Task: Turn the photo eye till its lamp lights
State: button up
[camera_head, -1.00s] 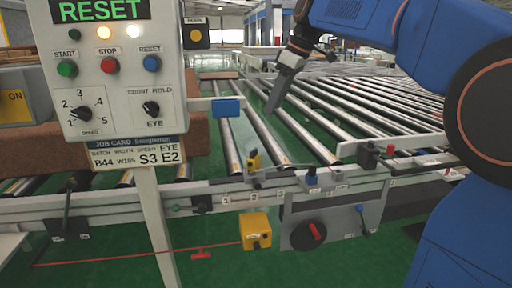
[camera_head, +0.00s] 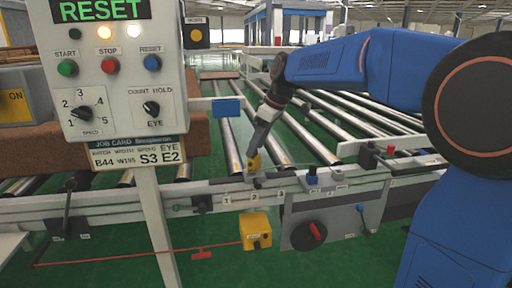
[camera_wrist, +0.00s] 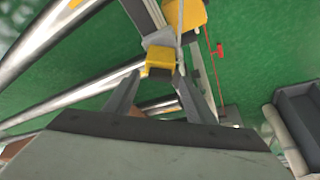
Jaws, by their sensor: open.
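The photo eye (camera_head: 254,163) is a small yellow block on a bracket on the front rail of the roller conveyor. In the wrist view the yellow photo eye (camera_wrist: 159,60) lies between and just beyond the tips of my two grey fingers. My gripper (camera_head: 257,152) reaches down to it from above. In the wrist view my gripper (camera_wrist: 158,78) is open, one finger on each side of the yellow block. I cannot tell whether the fingers touch it. No lit lamp shows on the photo eye; its face is partly hidden.
The control panel (camera_head: 118,70) stands at the left with a RESET display, several buttons and a job card (camera_head: 138,152) reading S3 E2. A yellow box (camera_head: 255,231) hangs below the rail (camera_head: 100,205). A red pull cord (camera_head: 130,259) runs low. Rollers (camera_head: 300,125) lie behind.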

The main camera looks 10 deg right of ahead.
jog(key=shift+w+a+f, duration=0.1)
jog(key=shift+a+f, duration=0.1)
jog(key=shift+f, duration=0.3)
jog(key=c, duration=1)
jog(key=shift+c, duration=0.2)
